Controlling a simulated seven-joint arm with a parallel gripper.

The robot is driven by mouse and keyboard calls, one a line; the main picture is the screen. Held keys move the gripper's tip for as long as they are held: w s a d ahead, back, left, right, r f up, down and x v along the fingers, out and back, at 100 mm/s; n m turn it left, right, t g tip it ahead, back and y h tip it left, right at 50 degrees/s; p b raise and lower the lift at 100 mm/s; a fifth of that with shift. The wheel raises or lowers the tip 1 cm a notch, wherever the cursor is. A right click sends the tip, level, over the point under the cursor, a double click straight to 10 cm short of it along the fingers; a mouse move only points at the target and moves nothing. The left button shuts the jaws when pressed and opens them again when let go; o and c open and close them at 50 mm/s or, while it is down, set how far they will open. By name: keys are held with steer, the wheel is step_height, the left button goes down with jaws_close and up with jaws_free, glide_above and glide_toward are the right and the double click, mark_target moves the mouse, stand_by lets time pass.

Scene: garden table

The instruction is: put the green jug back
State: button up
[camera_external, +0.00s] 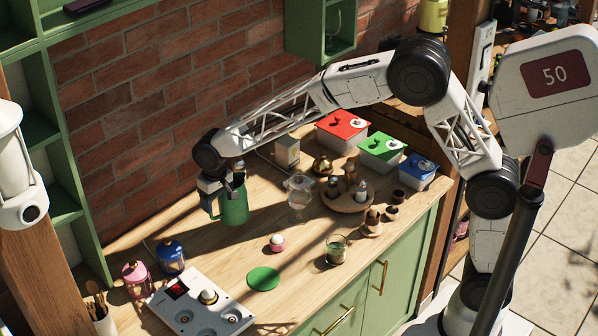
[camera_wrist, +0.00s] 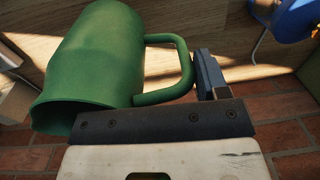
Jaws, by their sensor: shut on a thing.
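The green jug (camera_external: 235,208) is upright near the back of the wooden counter, close to the brick wall. My gripper (camera_external: 211,188) is shut on its handle, on the jug's left side. In the wrist view the jug (camera_wrist: 95,62) fills the left half, its handle reaching to the dark gripper finger (camera_wrist: 210,76); the other finger is hidden. I cannot tell whether the jug's base touches the counter. A flat green round mat (camera_external: 263,279) lies bare near the front of the counter.
A white panel with round wells (camera_external: 200,311), a pink lantern (camera_external: 137,280) and a blue lantern (camera_external: 171,257) stand at front left. A pink-based egg-like item (camera_external: 277,243), a glass (camera_external: 336,250) and a clear jar (camera_external: 299,192) are to the right. Lidded boxes (camera_external: 382,152) line the back right.

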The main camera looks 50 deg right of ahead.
steer(key=w+a, duration=0.3)
steer(key=w, duration=0.3)
steer(key=shift+w+f, duration=0.3)
steer(key=shift+f, duration=1.95)
steer(key=o, duration=1.3)
steer(key=shift+o, duration=0.2)
steer(key=shift+r, duration=0.15)
step_height(320, 180, up, 12)
steer(key=shift+d, duration=0.4)
steer(key=shift+s, duration=0.1)
